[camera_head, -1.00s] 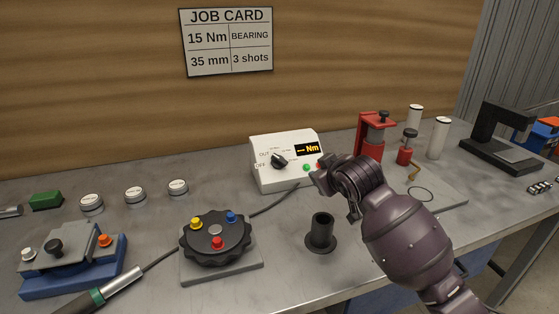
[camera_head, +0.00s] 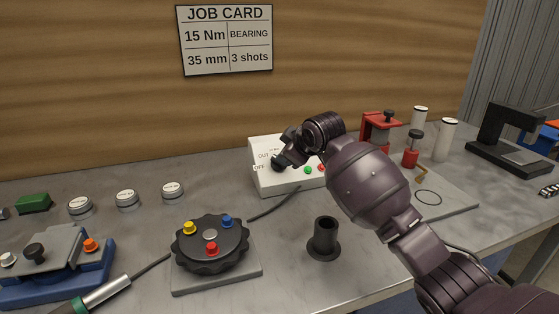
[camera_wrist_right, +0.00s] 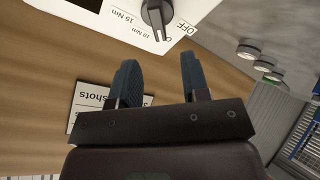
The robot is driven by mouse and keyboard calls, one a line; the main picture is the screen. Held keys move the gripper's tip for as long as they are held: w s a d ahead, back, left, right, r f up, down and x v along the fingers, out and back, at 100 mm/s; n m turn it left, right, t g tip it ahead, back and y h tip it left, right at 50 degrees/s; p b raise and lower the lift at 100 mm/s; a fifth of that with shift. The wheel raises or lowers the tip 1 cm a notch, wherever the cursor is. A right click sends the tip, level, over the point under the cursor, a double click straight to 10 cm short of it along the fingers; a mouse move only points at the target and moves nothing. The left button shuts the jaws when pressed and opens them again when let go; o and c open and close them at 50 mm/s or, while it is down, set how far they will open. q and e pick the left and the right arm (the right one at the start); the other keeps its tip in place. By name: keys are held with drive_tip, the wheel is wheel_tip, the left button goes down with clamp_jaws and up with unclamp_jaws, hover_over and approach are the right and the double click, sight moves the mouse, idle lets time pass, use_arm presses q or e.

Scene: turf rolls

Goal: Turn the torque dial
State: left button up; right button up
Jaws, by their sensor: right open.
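The torque dial is a black knob on the white control box (camera_head: 262,183). In the right wrist view the dial (camera_wrist_right: 155,18) is at the top edge, partly cut off, with OFF, 10 Nm and 15 Nm printed around it. My right gripper (camera_wrist_right: 159,60) is open, its two blue-grey fingers apart and empty. The dial appears just beyond the fingertips, roughly in line with the gap. In the head view my right gripper (camera_head: 284,158) is in front of the box and covers much of the dial and the display. My left gripper is not in view.
A black round fixture (camera_head: 211,240) with coloured buttons sits front centre, beside a black flanged cup (camera_head: 324,239). A red press (camera_head: 379,128) stands right of the box. A job card (camera_head: 225,40) reads 15 Nm, bearing, 35 mm, 3 shots.

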drive_tip(key=b+x, duration=0.1)
drive_tip(key=x, duration=0.4)
drive_tip(key=shift+w+f+b, duration=0.15)
drive_tip(key=shift+f+b, duration=0.15)
drive_tip(key=shift+w+a+f, duration=0.2)
drive_tip(key=shift+w+a, duration=0.1)
drive_tip(key=shift+w, duration=0.1)
drive_tip(key=shift+r, duration=0.1)
clamp_jaws()
